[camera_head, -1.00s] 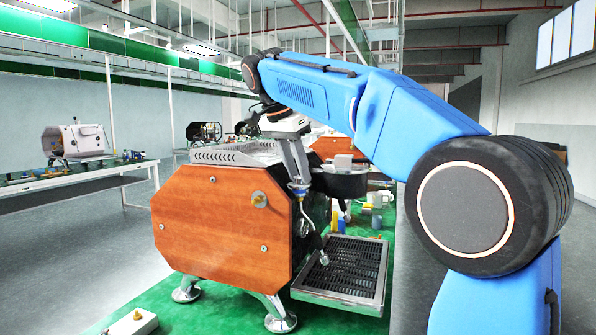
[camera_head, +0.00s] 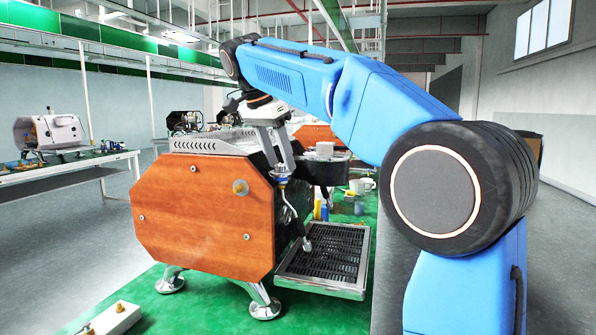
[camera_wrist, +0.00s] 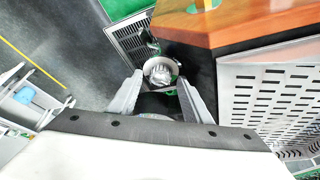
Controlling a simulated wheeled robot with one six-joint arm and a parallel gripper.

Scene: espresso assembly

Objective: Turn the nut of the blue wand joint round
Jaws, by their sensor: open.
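The wand joint (camera_head: 282,184), with a small blue band, is at the right front corner of the wood-sided espresso machine (camera_head: 205,215). The thin steam wand (camera_head: 301,232) hangs below it toward the drip tray. My gripper (camera_head: 281,176) points down over the joint. In the wrist view, my gripper (camera_wrist: 162,82) has its two fingers apart, one on each side of a round ribbed metal nut (camera_wrist: 159,70). The nut appears just beyond the fingertips; I cannot tell whether either finger touches it. The blue band is hidden in the wrist view.
The slatted drip tray (camera_head: 325,282) lies below and right of the wand. The machine's perforated top (camera_wrist: 270,95) is close at the right of the wrist view.

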